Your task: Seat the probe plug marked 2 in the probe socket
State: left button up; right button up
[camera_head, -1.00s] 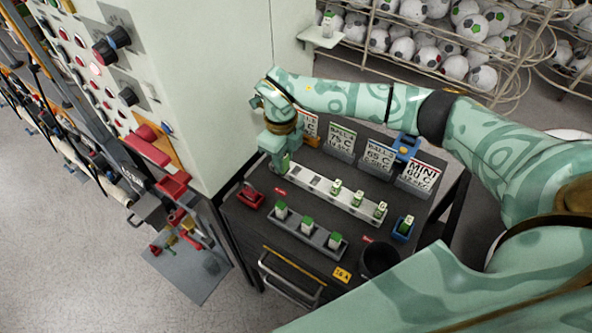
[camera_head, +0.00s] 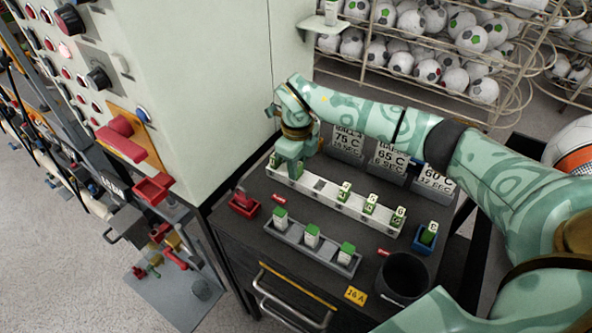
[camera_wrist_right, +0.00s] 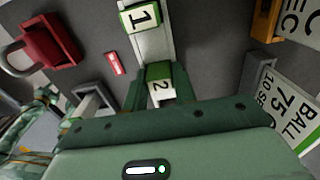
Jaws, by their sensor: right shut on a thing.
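The plug marked 2 (camera_wrist_right: 161,90) is white and green, with its numbered face up in the right wrist view. My right gripper (camera_wrist_right: 158,88) is shut on it, one dark green finger on each side. In the head view my right gripper (camera_head: 288,170) points down over the left part of the white rack (camera_head: 322,198). I cannot tell whether the plug's foot is still in its slot. The plug marked 1 (camera_wrist_right: 141,17) stands just beyond in the same rack. My left gripper is not in view. I cannot make out which part is the probe socket.
More green-topped plugs stand at the rack's right end. A grey rack (camera_head: 290,240) with three plugs is in front. A red padlock in a red tray (camera_head: 243,205), a blue holder (camera_head: 424,240) and a black cup (camera_head: 404,275) flank them. The pale machine (camera_head: 205,100) rises at left.

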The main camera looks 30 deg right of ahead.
jog(key=shift+r, duration=0.15)
jog(key=shift+c, duration=0.2)
jog(key=shift+f, duration=0.2)
jog(key=o, duration=1)
notch_tip(320, 180, up, 12)
jog(key=shift+r+p, duration=0.2)
jog(key=shift+p, duration=0.95)
